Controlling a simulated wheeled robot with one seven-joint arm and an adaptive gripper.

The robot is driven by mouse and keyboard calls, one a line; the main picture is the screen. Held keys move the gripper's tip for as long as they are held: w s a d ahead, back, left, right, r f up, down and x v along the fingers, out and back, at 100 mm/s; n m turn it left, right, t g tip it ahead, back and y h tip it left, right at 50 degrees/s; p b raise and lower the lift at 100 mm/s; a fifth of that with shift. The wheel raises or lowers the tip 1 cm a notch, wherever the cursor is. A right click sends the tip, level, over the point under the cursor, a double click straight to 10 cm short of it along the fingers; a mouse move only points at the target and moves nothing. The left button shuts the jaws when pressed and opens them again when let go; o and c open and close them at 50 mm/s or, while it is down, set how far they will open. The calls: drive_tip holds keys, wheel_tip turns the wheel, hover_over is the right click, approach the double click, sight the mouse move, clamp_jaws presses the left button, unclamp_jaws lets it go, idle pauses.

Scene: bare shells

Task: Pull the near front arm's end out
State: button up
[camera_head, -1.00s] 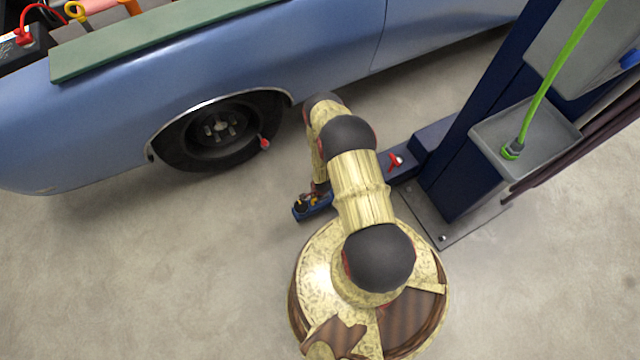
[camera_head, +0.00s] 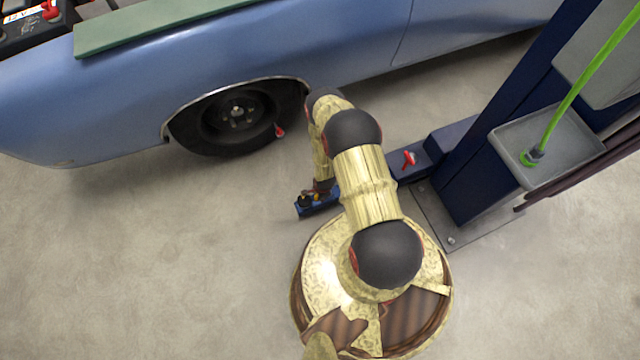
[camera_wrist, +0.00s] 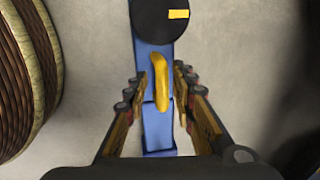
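The near front lift arm is blue. It runs from the blue lift column (camera_head: 500,130) to an end piece (camera_head: 302,209) on the floor side of the car's front wheel. In the wrist view the blue end (camera_wrist: 158,128) carries a round black pad (camera_wrist: 160,20) with a yellow mark, and a yellow handle (camera_wrist: 160,82) stands on it. My gripper (camera_wrist: 160,76) is open, with its fingers on either side of the yellow handle and a gap visible on both sides. In the head view my arm hides the fingers and part of the lift arm.
The blue car (camera_head: 290,50) stands behind, its front wheel (camera_head: 238,115) close by. A red-handled pin (camera_head: 409,160) sits on the lift arm near the column. A grey box with a green hose (camera_head: 570,85) is at right. The floor at left is clear.

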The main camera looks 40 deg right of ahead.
drive_tip(key=shift+o, duration=0.4)
drive_tip(key=shift+d, duration=0.1)
drive_tip(key=shift+r, duration=0.15)
drive_tip(key=shift+r, duration=0.3)
wheel_tip(320, 180, up, 11)
drive_tip(key=s, duration=0.2)
drive_tip(key=shift+a, duration=0.3)
drive_tip(key=shift+s+f, duration=0.1)
